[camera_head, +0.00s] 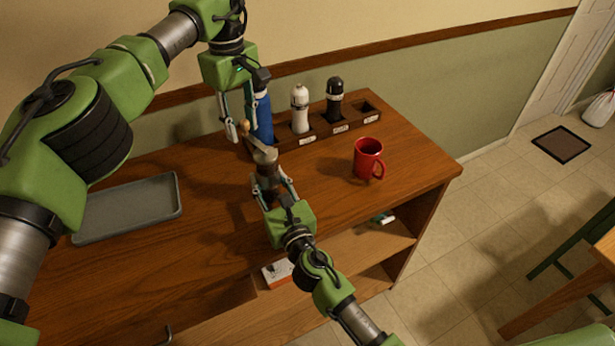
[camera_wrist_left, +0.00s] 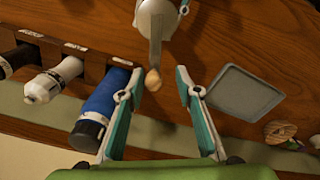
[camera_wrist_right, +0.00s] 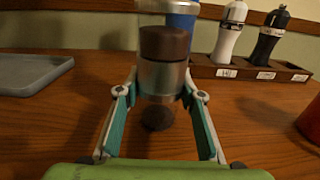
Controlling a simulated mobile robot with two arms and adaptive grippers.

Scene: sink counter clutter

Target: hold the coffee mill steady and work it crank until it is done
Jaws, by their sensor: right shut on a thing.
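The coffee mill (camera_head: 265,157) stands on the wooden counter, with a metal top and a crank arm ending in a light wooden knob (camera_head: 244,127). In the right wrist view its brown and metal body (camera_wrist_right: 161,79) is between the fingers. My right gripper (camera_head: 269,179) is shut on this body from the front. My left gripper (camera_head: 238,130) reaches down from above at the knob. In the left wrist view the knob (camera_wrist_left: 153,82) lies between the left fingertips (camera_wrist_left: 159,74), with gaps on both sides, so that gripper is open. The mill's lower part is partly hidden by the right gripper.
A rack (camera_head: 318,137) behind the mill holds a blue bottle (camera_head: 263,118), a white bottle (camera_head: 299,108) and a black bottle (camera_head: 335,101); its right slot is empty. A red mug (camera_head: 368,158) stands right of the mill. A grey tray (camera_head: 128,208) lies left.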

